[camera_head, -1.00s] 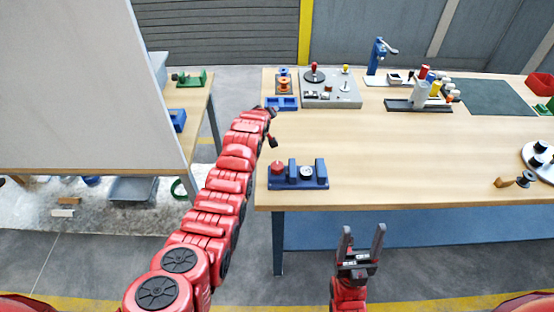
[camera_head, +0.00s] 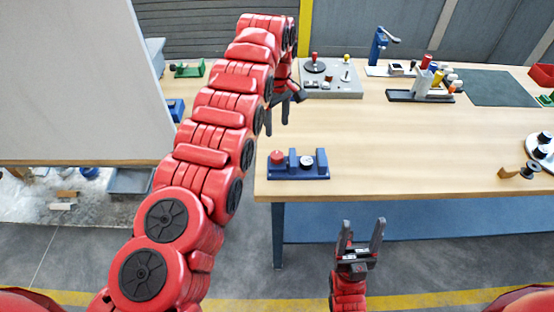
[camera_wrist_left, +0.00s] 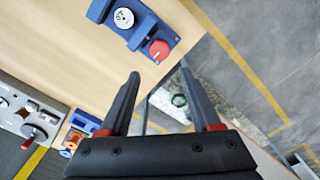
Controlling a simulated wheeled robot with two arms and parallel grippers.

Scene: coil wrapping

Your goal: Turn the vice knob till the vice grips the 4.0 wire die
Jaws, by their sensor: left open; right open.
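The blue vice (camera_head: 300,174) lies near the table's left front corner. Its red knob (camera_head: 277,157) is at the left end. A pale round disc with a dark mark, apparently the wire die (camera_head: 307,161), sits between the blue blocks. I cannot tell whether the jaws touch it. In the left wrist view the knob (camera_wrist_left: 159,50) and disc (camera_wrist_left: 124,17) lie beyond the fingertips. My left gripper (camera_head: 278,120) is open and empty, pointing down above the table, behind and apart from the vice. My right gripper (camera_head: 362,224) is open and empty before the table's front edge.
A grey board (camera_head: 335,90) with knobs stands at the back left of the table. A rack of spools (camera_head: 420,95), a blue hand press (camera_head: 379,45) and a dark mat (camera_head: 490,88) are further right. The table's middle is clear.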

